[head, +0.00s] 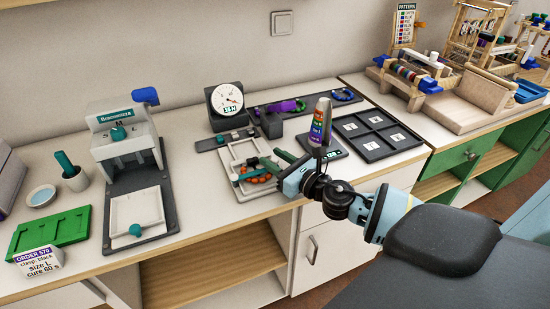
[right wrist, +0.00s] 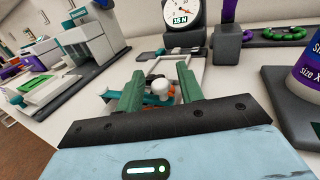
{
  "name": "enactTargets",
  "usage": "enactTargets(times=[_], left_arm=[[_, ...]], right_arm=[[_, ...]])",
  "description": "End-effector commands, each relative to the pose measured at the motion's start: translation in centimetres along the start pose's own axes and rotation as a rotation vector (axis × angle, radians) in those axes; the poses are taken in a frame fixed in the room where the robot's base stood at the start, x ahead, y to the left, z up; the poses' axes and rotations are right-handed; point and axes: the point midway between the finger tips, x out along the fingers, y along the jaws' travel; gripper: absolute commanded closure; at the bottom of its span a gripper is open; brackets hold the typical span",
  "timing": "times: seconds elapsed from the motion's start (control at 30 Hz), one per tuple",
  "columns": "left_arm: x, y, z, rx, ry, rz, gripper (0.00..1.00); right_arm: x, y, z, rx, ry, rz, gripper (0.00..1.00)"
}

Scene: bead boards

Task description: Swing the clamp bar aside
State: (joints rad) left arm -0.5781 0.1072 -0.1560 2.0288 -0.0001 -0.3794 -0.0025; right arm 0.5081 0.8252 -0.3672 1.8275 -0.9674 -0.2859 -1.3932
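A pale tray (head: 249,193) at the counter's front middle holds orange beads (head: 262,179). A teal clamp bar (right wrist: 112,96) lies across it and carries a white round knob (right wrist: 162,89). My right gripper (head: 270,163) reaches over the tray from the right. In the right wrist view its two green fingers (right wrist: 160,88) stand apart, with the white knob between them; gaps seem to show on both sides of the knob. The fingers hide part of the bar and beads. My left gripper is not in view.
A dial gauge (head: 227,100) stands behind the tray. A purple-labelled bottle (head: 320,124) stands close behind my right gripper. A dark four-part tray (head: 376,133) lies to the right. A press machine (head: 121,147) stands left; the counter between it and the pale tray is mostly clear.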

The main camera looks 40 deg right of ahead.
Motion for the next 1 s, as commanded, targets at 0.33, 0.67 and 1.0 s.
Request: enactTargets(times=[0.33,0.67,1.0], left_arm=[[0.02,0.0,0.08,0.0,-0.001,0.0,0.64],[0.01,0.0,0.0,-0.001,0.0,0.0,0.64],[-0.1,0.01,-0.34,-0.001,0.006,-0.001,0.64]], right_arm=[[0.27,0.02,-0.02,0.001,0.0,0.001,0.63],[0.26,0.0,0.0,0.0,0.0,0.0,1.0],[0.25,-0.07,0.05,0.001,0.0,-0.006,1.0]])
